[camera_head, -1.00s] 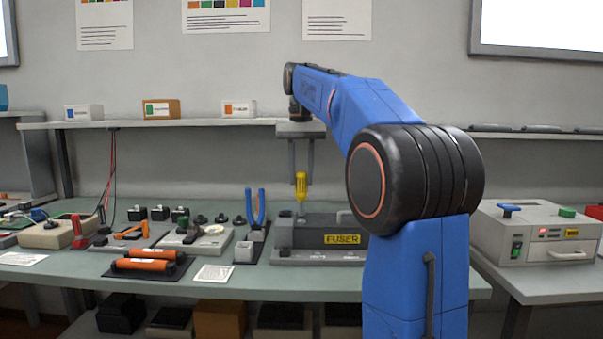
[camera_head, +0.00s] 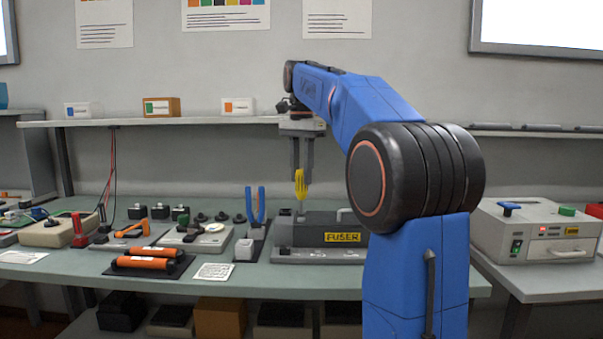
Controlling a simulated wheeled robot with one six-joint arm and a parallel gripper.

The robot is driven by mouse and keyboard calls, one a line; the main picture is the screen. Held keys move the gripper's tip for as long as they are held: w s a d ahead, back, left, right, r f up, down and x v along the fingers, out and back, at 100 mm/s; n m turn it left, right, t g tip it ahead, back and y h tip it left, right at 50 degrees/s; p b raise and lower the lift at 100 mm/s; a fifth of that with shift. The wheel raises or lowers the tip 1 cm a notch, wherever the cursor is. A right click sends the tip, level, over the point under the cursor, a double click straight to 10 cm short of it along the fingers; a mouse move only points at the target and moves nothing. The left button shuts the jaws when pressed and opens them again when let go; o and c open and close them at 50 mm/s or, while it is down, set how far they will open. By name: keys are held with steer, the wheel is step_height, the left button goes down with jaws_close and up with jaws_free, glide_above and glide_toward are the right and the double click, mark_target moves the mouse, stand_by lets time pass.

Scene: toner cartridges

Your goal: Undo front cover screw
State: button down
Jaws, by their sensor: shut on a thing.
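The fuser unit (camera_head: 322,236), a dark grey block with a yellow FUSER label, sits on a lighter base on the bench, just left of my arm's elbow. A yellow-handled screwdriver (camera_head: 300,187) stands about upright at the left end of the fuser, its lower end at the block. My gripper (camera_head: 302,175) points down from above, its two grey fingers shut on the top of the yellow handle. The front cover screw is too small or hidden to make out, so I cannot tell whether the screwdriver's tip sits on it.
Blue-handled pliers (camera_head: 255,205) stand close left of the fuser. Orange rollers (camera_head: 147,257) lie on a black tray farther left, beside several small parts. A shelf (camera_head: 200,122) with small boxes runs behind. A grey tester box (camera_head: 535,232) stands on the right-hand table.

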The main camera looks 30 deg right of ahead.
steer(key=m, duration=0.8)
steer(key=shift+f, duration=0.85)
stand_by(1.6)
steer(key=n, duration=0.7)
stand_by(0.5)
